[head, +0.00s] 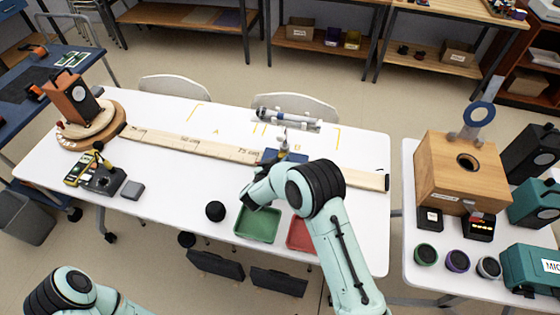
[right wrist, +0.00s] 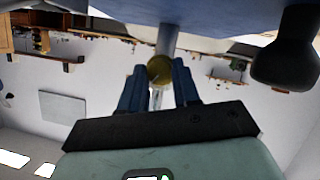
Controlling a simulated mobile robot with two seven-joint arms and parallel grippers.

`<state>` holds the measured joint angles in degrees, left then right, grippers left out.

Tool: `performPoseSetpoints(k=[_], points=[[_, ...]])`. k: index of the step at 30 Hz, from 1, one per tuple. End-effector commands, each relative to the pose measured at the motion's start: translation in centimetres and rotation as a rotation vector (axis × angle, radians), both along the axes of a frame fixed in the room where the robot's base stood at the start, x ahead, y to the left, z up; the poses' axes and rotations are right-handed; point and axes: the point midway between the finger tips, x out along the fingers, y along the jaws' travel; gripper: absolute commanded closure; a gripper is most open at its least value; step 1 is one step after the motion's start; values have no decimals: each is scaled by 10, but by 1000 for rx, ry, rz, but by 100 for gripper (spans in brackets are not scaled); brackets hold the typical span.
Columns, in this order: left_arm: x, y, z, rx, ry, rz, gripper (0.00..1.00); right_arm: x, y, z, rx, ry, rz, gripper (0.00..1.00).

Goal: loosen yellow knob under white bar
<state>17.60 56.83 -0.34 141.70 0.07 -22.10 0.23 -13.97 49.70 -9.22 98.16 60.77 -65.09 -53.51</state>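The white bar (head: 290,119) lies across the top of a stand at the back middle of the white table, in the head view. The stand's blue base (head: 292,157) sits by the wooden ruler. The yellow knob (right wrist: 159,68) shows in the right wrist view, at the end of a grey post. My right gripper (right wrist: 160,73) has its two blue fingers close on either side of the knob, with a gap about as wide as the knob. In the head view my right arm hides much of this spot. My left gripper is out of view.
A long wooden ruler (head: 196,146) runs across the table. A green tray (head: 257,226), a red tray (head: 299,236) and a black ball (head: 215,211) are near the front edge. A wooden box (head: 437,167) stands on the right table.

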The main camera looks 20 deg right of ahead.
Motion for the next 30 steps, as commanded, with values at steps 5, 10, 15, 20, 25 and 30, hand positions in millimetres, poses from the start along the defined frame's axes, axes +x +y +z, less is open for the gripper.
performPoseSetpoints(k=[5, 10, 15, 20, 25, 30], points=[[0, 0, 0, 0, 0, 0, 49, 0, 0, 0, 0, 0, 1, 43], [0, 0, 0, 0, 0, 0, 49, 0, 0, 0, 0, 0, 1, 43], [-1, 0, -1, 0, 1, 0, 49, -6, 8, 4, 2, 0, 3, 43], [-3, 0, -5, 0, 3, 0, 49, -26, 28, 14, 2, 0, 6, 43], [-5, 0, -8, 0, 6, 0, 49, -52, 54, 29, 2, -1, 6, 43], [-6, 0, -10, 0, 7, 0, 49, -74, 74, 40, 1, -1, 4, 43]])
